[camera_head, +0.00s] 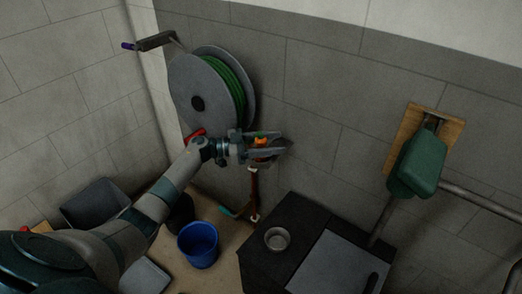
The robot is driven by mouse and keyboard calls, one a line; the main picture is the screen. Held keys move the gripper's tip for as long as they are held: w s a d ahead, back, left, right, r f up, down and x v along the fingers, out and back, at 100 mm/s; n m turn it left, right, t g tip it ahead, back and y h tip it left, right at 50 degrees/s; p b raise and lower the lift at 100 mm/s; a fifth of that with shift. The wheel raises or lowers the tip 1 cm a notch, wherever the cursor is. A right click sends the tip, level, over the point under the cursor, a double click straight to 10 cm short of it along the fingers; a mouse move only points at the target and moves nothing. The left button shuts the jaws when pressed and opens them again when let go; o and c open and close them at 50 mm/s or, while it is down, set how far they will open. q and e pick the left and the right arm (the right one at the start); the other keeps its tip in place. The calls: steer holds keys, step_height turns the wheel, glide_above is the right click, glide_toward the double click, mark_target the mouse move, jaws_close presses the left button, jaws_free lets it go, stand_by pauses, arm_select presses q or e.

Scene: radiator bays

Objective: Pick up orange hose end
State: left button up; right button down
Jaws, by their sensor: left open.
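The orange hose end (260,142) shows near the wall, just right of the grey hose reel (208,95) with green hose wound on it. My left gripper (278,145) reaches in from the left and is open, with its fingers pointing right around the orange end. I cannot tell whether the fingers touch it. Part of the orange end is hidden by the fingers. A reddish-brown upright piece (254,185) shows below the gripper. My right gripper is not in view.
A blue bucket (198,244) stands on the floor below my left arm. A dark cabinet (285,222) with a small metal bowl (277,239) is at the lower middle. A green box (416,165) hangs on the right wall. A grey bin (95,203) stands at the left.

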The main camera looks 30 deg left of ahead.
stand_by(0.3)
arm_select(q)
steer(key=c, duration=1.3)
steer(key=shift+r, duration=0.15)
